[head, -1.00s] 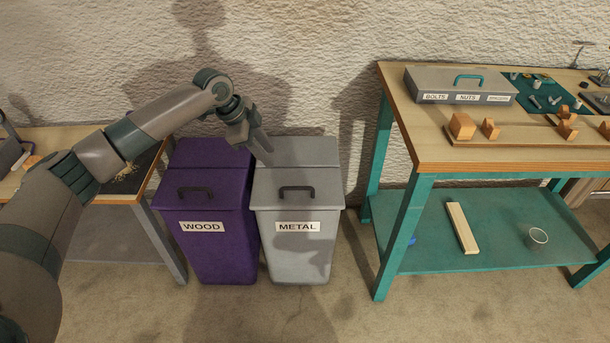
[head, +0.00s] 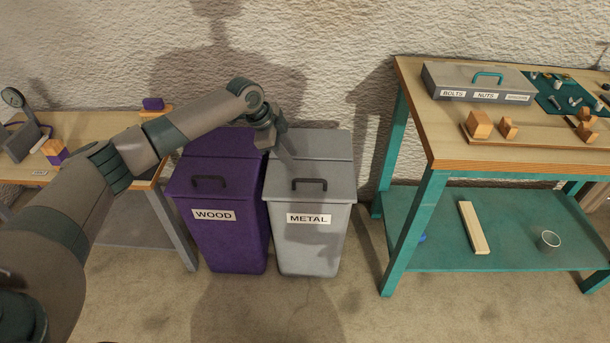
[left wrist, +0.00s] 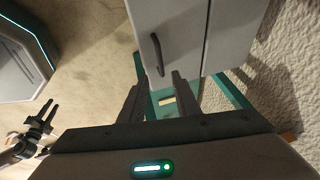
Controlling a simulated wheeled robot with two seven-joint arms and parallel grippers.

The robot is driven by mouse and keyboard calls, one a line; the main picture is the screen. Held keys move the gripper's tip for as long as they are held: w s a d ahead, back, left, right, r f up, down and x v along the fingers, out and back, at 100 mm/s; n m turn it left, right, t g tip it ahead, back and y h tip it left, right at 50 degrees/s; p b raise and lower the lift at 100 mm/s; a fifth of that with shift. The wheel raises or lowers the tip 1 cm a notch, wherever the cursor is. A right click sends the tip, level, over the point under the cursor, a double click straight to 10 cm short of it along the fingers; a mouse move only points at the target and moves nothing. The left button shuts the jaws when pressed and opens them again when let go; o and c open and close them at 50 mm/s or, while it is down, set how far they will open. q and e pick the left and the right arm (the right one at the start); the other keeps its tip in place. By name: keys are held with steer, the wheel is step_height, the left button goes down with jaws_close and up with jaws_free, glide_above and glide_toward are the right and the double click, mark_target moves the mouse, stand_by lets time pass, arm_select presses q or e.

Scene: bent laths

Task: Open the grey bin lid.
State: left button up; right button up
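The grey bin (head: 308,245) labelled METAL stands against the wall. Its grey lid (head: 335,178) is down, with a dark bar handle (head: 309,184) on the front part. My left gripper (head: 287,155) is above the rear left part of the lid, behind the handle in the picture. In the left wrist view my left gripper (left wrist: 156,82) has its fingers apart with nothing between them. The lid (left wrist: 178,20) and handle (left wrist: 157,54) show just beyond the fingertips. My right gripper (left wrist: 44,117) shows small at the left of that view, its fingers apart.
A purple bin (head: 233,240) labelled WOOD stands close on the left, its lid down. A teal-legged workbench (head: 440,150) with a toolbox (head: 455,82) stands to the right. Another bench (head: 110,125) is at the left. The floor before the bins is clear.

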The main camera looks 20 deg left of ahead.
mark_target(305, 181)
arm_select(q)
steer(key=x, duration=1.1)
steer(key=shift+f, duration=0.1)
jaws_close()
